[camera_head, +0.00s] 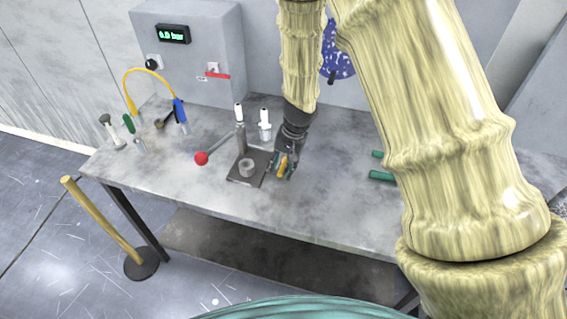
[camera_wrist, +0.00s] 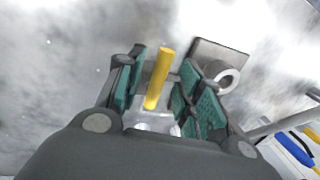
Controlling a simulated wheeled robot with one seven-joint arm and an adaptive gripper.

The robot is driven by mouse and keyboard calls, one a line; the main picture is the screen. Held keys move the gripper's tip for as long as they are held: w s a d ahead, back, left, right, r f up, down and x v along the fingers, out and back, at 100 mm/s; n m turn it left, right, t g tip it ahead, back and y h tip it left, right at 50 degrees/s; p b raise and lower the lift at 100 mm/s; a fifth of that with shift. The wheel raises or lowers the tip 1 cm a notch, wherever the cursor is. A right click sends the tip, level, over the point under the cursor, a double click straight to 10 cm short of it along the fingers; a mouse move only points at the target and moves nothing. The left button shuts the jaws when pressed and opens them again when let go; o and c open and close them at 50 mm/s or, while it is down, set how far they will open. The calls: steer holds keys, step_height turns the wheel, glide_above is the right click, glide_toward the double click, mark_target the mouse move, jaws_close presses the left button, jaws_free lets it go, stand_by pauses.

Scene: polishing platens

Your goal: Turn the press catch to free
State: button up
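The press (camera_head: 246,150) stands on the grey table, with a dark base plate, a post, a round metal cup and a red-ball lever (camera_head: 202,158). The yellow catch (camera_head: 283,166) is at the right side of the press base. My gripper (camera_head: 287,163) points down at it. In the wrist view, the yellow catch (camera_wrist: 158,80) is a slim bar between the teal pads of my gripper (camera_wrist: 164,66). The fingers are apart, with a visible gap on both sides of the bar. The press plate and cup (camera_wrist: 227,76) lie just right of the fingers.
White-topped bottles (camera_head: 264,124) stand behind the press. A yellow hose with a blue handle (camera_head: 180,110) and small tools are at the left. Green-handled items (camera_head: 381,176) lie right. The front of the table (camera_head: 320,215) is clear.

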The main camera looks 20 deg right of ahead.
jaws_close()
